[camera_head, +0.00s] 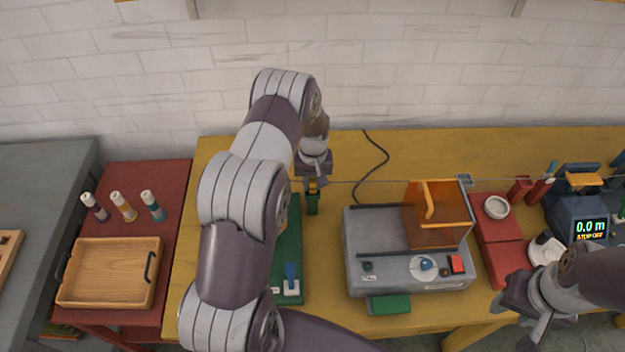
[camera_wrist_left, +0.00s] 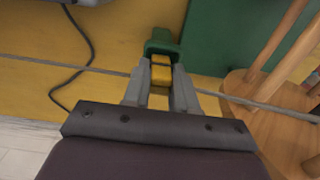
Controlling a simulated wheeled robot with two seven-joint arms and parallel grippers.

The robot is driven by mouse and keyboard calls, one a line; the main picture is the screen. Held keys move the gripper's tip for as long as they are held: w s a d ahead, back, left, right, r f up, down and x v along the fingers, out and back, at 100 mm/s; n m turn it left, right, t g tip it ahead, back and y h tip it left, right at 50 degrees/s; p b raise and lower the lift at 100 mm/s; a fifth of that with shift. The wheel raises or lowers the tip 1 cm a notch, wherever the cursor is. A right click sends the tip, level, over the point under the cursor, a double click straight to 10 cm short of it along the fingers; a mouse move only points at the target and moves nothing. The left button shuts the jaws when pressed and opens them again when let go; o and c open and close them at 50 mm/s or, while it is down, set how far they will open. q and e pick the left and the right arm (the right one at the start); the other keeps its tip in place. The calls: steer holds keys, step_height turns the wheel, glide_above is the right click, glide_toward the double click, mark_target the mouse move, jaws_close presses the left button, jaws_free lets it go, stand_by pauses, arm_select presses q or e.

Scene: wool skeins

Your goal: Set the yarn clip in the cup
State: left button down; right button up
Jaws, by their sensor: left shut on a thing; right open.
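My left gripper (camera_head: 314,180) is shut on a small yellow piece, which I take for the yarn clip; the left wrist view shows this yellow clip (camera_wrist_left: 160,73) between the fingers. A dark green block (camera_head: 312,203) is just beyond the fingertips, touching or right behind the clip; I cannot tell if they are joined. The thin grey yarn passes by the fingers. A small round white-rimmed cup (camera_head: 497,207) is on the red stand at the right, far from my left gripper. My right gripper (camera_head: 524,322) is open and empty at the lower right.
A grey machine (camera_head: 410,270) with an orange cover (camera_head: 440,213) stands between my left gripper and the cup. The yarn strand (camera_head: 400,180) crosses the yellow table. A counter (camera_head: 590,229) reads 0.0 m.

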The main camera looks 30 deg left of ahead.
mark_target(313, 180)
arm_select(q)
steer(key=c, duration=0.8)
jaws_free()
steer(key=shift+r, duration=0.2)
steer(key=shift+w+r+b, duration=0.1)
steer(key=shift+r+b, duration=1.3)
steer(key=shift+r, duration=4.8)
